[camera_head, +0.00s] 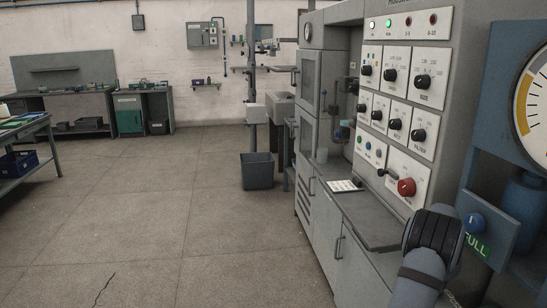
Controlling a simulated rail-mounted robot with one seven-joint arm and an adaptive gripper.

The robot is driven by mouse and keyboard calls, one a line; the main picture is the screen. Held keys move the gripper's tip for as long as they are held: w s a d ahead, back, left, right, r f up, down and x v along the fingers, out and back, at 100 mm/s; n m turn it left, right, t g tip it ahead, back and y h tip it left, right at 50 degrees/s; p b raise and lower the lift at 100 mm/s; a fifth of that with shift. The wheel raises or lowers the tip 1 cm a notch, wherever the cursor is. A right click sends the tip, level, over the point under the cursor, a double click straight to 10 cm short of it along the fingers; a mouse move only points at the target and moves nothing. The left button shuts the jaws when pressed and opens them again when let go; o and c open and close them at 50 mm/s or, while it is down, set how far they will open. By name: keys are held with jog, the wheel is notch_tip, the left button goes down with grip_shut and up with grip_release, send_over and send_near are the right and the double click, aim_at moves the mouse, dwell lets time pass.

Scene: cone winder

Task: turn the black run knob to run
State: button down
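The grey control panel (397,48) on the right carries several black knobs on white plates. The upper ones include a knob (366,70), a knob (390,74) and a larger one (424,81). More sit in the rows below, such as one (418,135) on a plate that seems to read FILTER. The labels are too small to tell which knob is the run knob. A red knob (406,187) and a black lever (385,172) sit at the bottom. My arm shows at the lower right, in front of the panel's base. My gripper is not visible.
A narrow shelf (375,222) juts out below the panel. A blue unit with a dial gauge (538,105) stands at the right edge. A green lamp (388,23) is lit at the panel's top. A dark bin (257,172) stands left; the floor (150,215) is clear.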

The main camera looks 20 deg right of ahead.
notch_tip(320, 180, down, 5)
jog(key=b, duration=0.3)
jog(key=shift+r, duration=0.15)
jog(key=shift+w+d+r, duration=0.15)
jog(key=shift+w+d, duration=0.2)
dwell(0.8)
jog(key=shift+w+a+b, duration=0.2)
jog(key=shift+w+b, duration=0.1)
jog(key=shift+b, duration=0.2)
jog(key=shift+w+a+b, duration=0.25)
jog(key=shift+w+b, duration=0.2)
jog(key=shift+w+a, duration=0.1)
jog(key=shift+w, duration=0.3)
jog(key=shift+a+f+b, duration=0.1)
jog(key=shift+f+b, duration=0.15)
jog(key=shift+b, duration=0.1)
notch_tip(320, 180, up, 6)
jog(key=p, duration=0.4)
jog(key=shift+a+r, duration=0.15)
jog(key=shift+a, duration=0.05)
